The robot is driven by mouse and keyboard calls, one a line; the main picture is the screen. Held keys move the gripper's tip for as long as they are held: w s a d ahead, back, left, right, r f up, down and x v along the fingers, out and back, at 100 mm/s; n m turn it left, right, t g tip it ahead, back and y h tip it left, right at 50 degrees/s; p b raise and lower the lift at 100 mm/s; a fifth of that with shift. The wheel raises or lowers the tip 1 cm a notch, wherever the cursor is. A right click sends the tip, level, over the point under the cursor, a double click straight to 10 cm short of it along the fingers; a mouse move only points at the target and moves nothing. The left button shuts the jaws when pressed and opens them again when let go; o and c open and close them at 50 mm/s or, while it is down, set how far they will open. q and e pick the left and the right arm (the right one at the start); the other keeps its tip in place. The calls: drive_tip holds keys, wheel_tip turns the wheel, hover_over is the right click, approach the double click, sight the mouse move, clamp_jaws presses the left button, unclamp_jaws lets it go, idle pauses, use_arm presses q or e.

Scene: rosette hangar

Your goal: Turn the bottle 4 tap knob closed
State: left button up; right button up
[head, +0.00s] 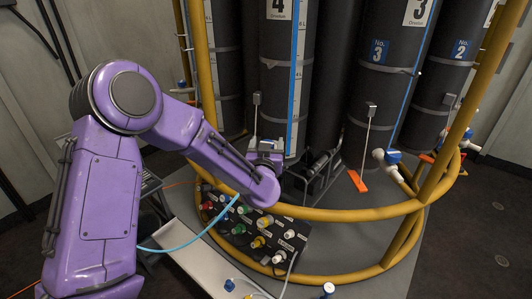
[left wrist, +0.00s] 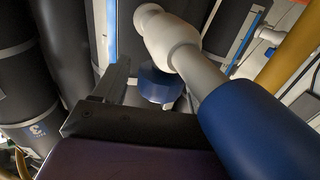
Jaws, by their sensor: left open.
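The No. 4 bottle (head: 268,85) is a tall dark cylinder at the upper middle of the head view. My purple left arm reaches across to its lower part, and my left gripper (head: 266,148) is there, open. The gripper and wrist hide most of this tap in the head view. In the left wrist view a round blue knob (left wrist: 157,84) shows just beyond my gripper's dark finger and body. I cannot tell whether a finger touches it. A white rounded fitting with a grey stem and a large blue sleeve (left wrist: 258,125) is close at the right. My right gripper is not in view.
A yellow rail (head: 345,214) curves around the bottles, below and right of my wrist. A dark panel with several coloured connectors (head: 262,240) lies under my forearm. The No. 3 bottle's blue-and-white tap (head: 392,157) is to the right. Open floor lies at the far right.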

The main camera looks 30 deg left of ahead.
use_arm(q)
drive_tip(key=b+v, duration=0.1)
drive_tip(key=v, duration=0.7)
drive_tip(key=shift+s+d+b, duration=0.15)
drive_tip(key=shift+s+b, duration=0.15)
drive_tip(key=shift+b, duration=0.05)
